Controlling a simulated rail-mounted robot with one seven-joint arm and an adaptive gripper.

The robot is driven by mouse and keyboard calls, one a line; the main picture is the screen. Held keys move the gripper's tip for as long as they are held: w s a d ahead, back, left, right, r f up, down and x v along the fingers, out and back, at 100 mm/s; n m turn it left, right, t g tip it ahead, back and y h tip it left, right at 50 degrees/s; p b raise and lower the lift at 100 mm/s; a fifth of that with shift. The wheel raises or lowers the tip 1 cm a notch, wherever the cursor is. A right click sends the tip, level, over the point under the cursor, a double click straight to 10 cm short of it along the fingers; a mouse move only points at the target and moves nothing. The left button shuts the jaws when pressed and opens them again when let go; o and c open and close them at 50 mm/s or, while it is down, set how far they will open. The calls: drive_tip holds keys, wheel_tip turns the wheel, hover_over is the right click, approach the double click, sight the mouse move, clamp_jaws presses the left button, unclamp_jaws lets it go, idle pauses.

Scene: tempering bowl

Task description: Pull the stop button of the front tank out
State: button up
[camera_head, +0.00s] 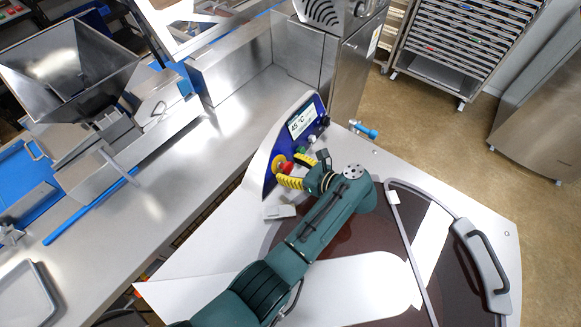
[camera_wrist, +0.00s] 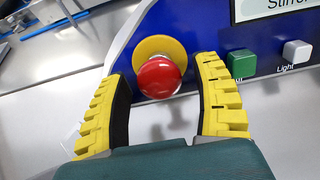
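The red stop button (camera_wrist: 159,77) sits on a yellow disc (camera_wrist: 160,48) on the blue control panel (camera_wrist: 190,26) of the front tank. In the head view the red button (camera_head: 279,168) is at the lower left of the panel, partly hidden by a finger. My gripper (camera_wrist: 164,85) is open, with its yellow fingers on both sides of the button. The left fingertip is apart from the button; a small gap also shows on the right. In the head view my gripper (camera_head: 296,172) reaches the panel from the right.
A green button (camera_wrist: 242,64) and a white light button (camera_wrist: 297,52) are right of the stop button. The panel's display (camera_head: 301,119) reads 45 °C. The tank's lid handle (camera_head: 484,264) is at the right. A steel counter (camera_head: 150,208) lies left of the panel.

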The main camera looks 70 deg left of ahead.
drive_tip(key=shift+o, duration=0.2)
drive_tip(key=v, duration=1.2)
